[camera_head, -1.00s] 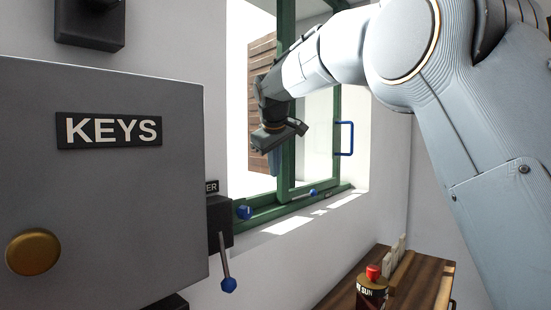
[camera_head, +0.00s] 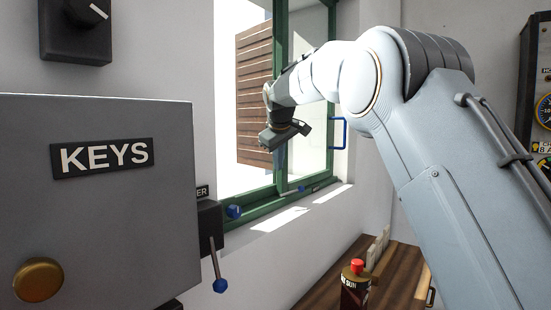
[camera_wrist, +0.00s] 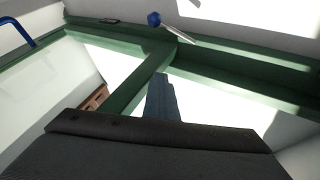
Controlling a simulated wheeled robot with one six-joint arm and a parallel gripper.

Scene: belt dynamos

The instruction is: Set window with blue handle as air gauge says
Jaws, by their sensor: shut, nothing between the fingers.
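The window has a green frame (camera_head: 262,203) and a glass sash standing open in the head view. A blue bar handle (camera_head: 338,133) is on the sash, right of my gripper, and it also shows at the upper left of the wrist view (camera_wrist: 18,32). A small blue knob (camera_head: 301,189) sits low at the sill, and it is clear in the wrist view (camera_wrist: 153,18) with a pale rod. My gripper (camera_head: 283,158) is shut and empty in front of the window, apart from the handle. Its fingers (camera_wrist: 162,98) point toward the green frame in the wrist view. The air gauge cannot be identified.
A grey KEYS box (camera_head: 100,215) fills the left. Beside it is a black lever box (camera_head: 210,222) with blue knobs. A red-topped device (camera_head: 356,278) stands on a wooden bench (camera_head: 400,295). A dark panel with a yellow-rimmed dial (camera_head: 544,110) is cut off at right.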

